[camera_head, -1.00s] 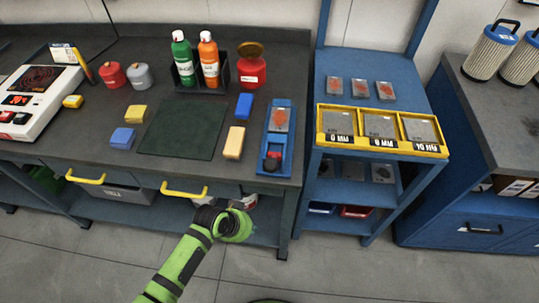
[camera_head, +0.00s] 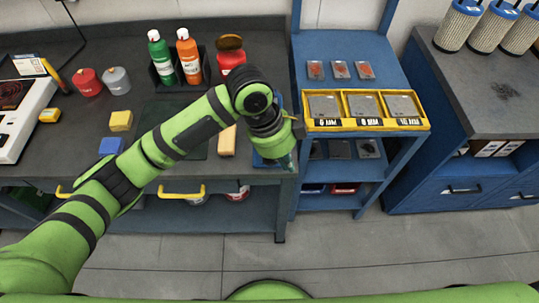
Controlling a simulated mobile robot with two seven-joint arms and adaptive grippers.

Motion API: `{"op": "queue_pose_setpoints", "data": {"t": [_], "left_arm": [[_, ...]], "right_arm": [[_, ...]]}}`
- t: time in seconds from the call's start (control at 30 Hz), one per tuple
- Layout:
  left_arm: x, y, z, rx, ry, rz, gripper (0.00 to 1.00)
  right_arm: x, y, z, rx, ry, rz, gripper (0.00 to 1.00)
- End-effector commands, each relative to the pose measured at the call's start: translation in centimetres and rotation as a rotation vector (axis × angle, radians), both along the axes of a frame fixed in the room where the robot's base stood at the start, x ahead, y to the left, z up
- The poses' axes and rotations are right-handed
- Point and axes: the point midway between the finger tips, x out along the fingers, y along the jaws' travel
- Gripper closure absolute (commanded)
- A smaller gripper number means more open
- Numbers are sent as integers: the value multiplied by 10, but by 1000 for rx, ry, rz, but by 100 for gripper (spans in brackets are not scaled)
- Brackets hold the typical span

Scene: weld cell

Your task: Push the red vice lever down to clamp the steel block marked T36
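The blue vice (camera_head: 261,161) lies at the right front of the dark workbench, mostly hidden behind my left arm; only bits of its blue body show. Its red lever and the steel block are hidden, and no T36 mark can be read. My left arm comes in from the left, bends over the bench and points down at the vice. My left gripper (camera_head: 286,160) is at the vice's front end, seen from behind the wrist; its fingers are too unclear to tell open from shut, or whether it touches. My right gripper is not in view.
A yellow-edged tray (camera_head: 365,125) with labelled compartments stands on the blue rack just right of the vice. Bottles (camera_head: 188,58) and a red jar (camera_head: 231,62) stand behind. Yellow blocks (camera_head: 121,121) and a blue block (camera_head: 110,146) lie left. Yellow drawer handles (camera_head: 182,192) project in front.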

Motion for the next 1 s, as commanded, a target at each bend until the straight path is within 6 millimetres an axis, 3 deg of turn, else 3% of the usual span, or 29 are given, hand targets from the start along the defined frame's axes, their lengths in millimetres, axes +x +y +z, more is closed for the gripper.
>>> {"op": "queue_pose_setpoints", "data": {"t": [0.2,0.43,1.0], "left_arm": [[29,23,28,140,-32,-174,100],[46,42,49,220,-32,-254,100],[49,45,51,233,-30,-268,100]], "right_arm": [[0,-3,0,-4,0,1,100],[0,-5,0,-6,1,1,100],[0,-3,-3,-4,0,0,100]]}}
